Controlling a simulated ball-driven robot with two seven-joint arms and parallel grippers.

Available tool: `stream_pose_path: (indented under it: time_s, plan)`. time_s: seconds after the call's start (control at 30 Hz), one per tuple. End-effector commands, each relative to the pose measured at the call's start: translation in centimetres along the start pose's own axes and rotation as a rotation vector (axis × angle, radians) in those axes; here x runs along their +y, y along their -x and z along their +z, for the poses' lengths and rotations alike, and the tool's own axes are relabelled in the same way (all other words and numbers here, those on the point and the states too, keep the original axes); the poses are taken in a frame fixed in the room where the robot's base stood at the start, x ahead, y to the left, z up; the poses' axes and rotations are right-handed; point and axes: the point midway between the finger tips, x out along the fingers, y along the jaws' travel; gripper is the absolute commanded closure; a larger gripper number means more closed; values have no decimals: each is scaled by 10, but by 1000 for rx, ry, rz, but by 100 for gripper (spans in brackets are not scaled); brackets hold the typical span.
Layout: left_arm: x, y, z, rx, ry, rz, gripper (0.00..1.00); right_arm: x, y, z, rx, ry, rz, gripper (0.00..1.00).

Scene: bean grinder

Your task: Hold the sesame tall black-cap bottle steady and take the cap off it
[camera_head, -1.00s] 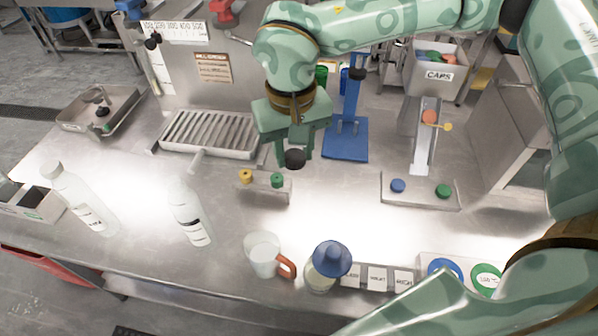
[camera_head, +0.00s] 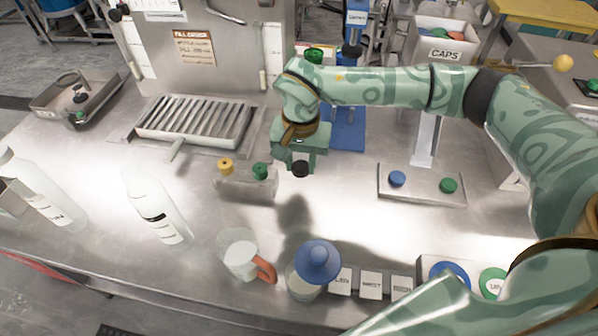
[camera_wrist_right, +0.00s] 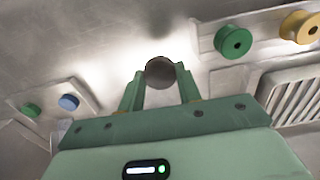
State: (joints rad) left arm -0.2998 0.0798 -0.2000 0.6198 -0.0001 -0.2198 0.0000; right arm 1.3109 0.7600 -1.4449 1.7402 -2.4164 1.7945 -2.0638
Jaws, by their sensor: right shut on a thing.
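My right gripper (camera_head: 300,160) is shut on a small black cap (camera_head: 300,169) and holds it in the air above the middle of the bench. In the right wrist view the cap (camera_wrist_right: 160,72) sits between the two fingertips of my right gripper (camera_wrist_right: 160,82). A tall pale bottle (camera_head: 155,205) with a black-banded label stands left of centre, with no black cap on its neck. The labels are too small to read.
A low block with yellow and green knobs (camera_head: 245,187) lies just left of my right gripper. A clear jug (camera_head: 240,258) and a blue-topped jar (camera_head: 318,262) stand at the front. A plate with blue and green caps (camera_head: 420,194) is at right. The bench middle is bare.

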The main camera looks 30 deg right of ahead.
Motion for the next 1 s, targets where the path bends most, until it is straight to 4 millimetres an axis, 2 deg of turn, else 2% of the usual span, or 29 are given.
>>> stream_pose_path:
  time_s: [0.03,0.13,0.33,0.53,0.9,0.93,1.0]
  plan:
    - [1,-7,2,-6,0,2,22,-1,-14,-8,-3,-3,1,93]
    - [1,-10,4,-8,0,3,22,-2,-24,-18,-1,-1,0,93]
    - [2,-15,5,-12,-1,4,22,-3,-34,-27,-1,0,0,93]
    - [4,-27,9,-22,-1,8,22,-3,-67,-30,-3,1,1,93]
    - [4,-27,9,-21,0,8,22,-4,-69,-30,1,2,-2,93]
    - [4,-26,9,-21,0,8,22,-4,-69,-30,2,2,-2,61]
    - [4,-26,9,-21,0,8,22,-4,-68,-30,2,2,-2,44]
